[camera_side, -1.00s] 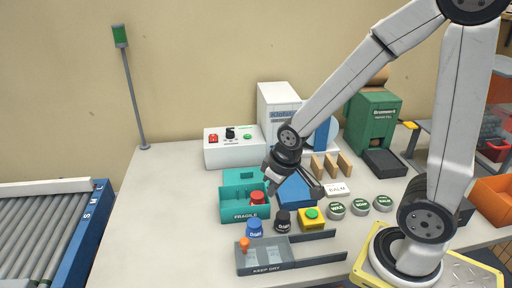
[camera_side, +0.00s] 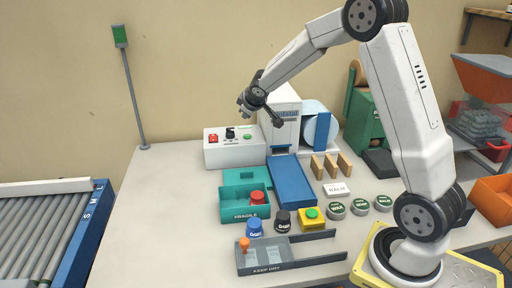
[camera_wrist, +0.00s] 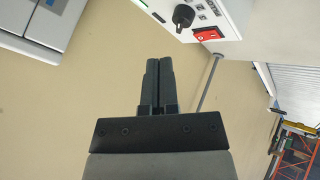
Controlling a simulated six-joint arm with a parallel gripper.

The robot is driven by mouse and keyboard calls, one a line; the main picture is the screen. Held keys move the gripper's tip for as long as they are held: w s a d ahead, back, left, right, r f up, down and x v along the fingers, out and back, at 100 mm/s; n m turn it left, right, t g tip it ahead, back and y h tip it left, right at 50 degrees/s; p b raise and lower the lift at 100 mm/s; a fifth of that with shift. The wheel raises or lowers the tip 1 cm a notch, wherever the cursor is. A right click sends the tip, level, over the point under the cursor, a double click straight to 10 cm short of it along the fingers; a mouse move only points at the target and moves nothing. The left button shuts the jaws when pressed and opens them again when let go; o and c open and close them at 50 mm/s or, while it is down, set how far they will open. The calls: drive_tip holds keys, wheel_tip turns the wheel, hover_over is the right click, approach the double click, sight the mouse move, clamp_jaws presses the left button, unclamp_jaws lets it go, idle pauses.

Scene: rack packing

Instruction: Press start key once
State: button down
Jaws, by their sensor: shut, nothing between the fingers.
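A white control box (camera_side: 222,153) stands at the back. It carries a red switch (camera_side: 213,138), a black knob (camera_side: 230,133) and a green button (camera_side: 247,136). A yellow box (camera_side: 311,224) with a green button on top (camera_side: 312,213) stands on the table nearer the front. I cannot read which of these is marked start. My gripper (camera_side: 243,111) is raised above and behind the control box, touching nothing that I can see. In the wrist view its two dark fingers (camera_wrist: 152,64) are together and empty. The red switch (camera_wrist: 206,34) and knob (camera_wrist: 183,16) show at the top; no green button shows clearly there.
A label machine (camera_side: 283,115) with a blue chute (camera_side: 291,182) stands right of the control box. A teal crate (camera_side: 232,207) holds a red-capped jar. Several jars and a grey tray (camera_side: 300,264) lie in front. A green pole light (camera_side: 120,36) stands at left.

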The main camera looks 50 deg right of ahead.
drive_tip(key=r, duration=0.1)
hover_over(249, 137)
drive_tip(key=shift+w+d+t+h, duration=0.1)
drive_tip(key=shift+w+t+h, duration=0.05)
drive_tip(key=shift+t+h, duration=0.25)
drive_tip(key=shift+f, duration=0.2)
drive_tip(key=shift+f, duration=4.15)
